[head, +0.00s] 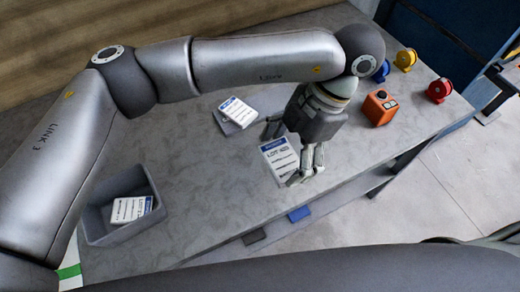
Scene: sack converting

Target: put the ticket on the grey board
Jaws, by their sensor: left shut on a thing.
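My left gripper (303,165) is shut on a white ticket (277,154) with a blue header and "LOT" print. It holds the ticket by its right side, near the front edge of the table; whether the ticket touches the tabletop I cannot tell. The grey board (228,128) lies farther back, left of the gripper. Another white and blue ticket (237,111) lies on the board and covers most of it. My right gripper is not in view.
A grey bin (95,222) with white tickets (131,208) stands at the left. The tabletop (205,185) between bin and gripper is clear.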

